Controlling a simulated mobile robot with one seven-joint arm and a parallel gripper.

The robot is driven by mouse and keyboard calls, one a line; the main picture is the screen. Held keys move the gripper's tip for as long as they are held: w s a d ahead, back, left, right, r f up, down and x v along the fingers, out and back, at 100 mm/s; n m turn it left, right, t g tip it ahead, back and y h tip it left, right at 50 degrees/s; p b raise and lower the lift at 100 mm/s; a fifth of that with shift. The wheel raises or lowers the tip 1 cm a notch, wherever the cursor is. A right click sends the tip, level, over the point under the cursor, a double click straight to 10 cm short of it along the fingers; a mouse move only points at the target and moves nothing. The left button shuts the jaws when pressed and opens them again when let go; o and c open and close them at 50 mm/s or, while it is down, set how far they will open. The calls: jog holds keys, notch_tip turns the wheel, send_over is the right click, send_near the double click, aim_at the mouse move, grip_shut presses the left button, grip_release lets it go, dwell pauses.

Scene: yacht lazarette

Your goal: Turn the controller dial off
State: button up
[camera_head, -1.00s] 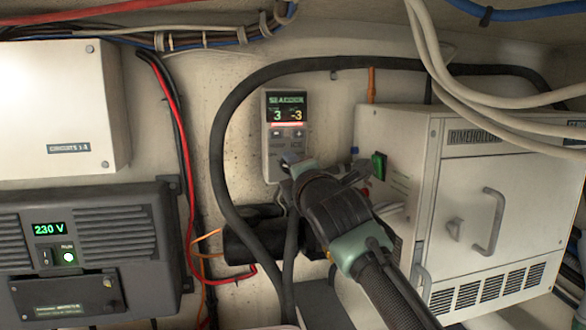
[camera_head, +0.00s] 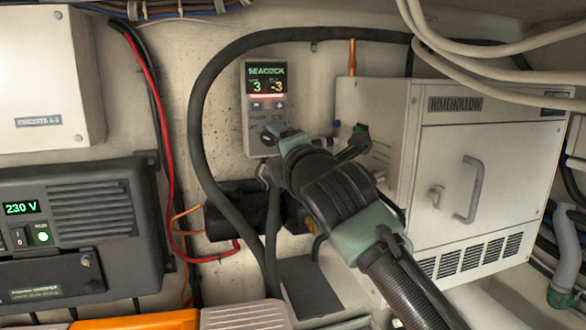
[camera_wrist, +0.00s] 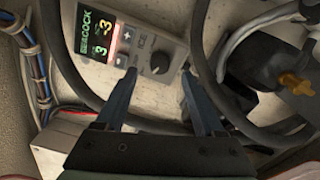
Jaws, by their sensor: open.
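The controller is a grey wall box (camera_head: 266,108) with a lit "SEACOCK" screen reading 3 and -3. Its dark round dial (camera_wrist: 160,62) is on the lower face, below two small buttons. The dial's pointer setting is too small to read. My gripper (camera_wrist: 158,76) is open, one finger on each side of the dial in the wrist view, with a gap either side. Whether the fingertips touch the panel I cannot tell. In the head view my gripper (camera_head: 284,139) covers the controller's lower right corner, close to the dial.
A thick black hose (camera_head: 197,120) loops around the controller. A white "RIMEHOLLOW" cabinet (camera_head: 455,180) stands to the right. A dark 230 V inverter (camera_head: 85,225) and a white box (camera_head: 45,80) are at left. An orange item (camera_head: 140,320) lies at bottom left.

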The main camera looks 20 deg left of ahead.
jog(key=b+v, duration=0.2)
jog(key=v, duration=0.6)
jog(key=shift+b, duration=0.4)
jog(key=shift+s, duration=0.15)
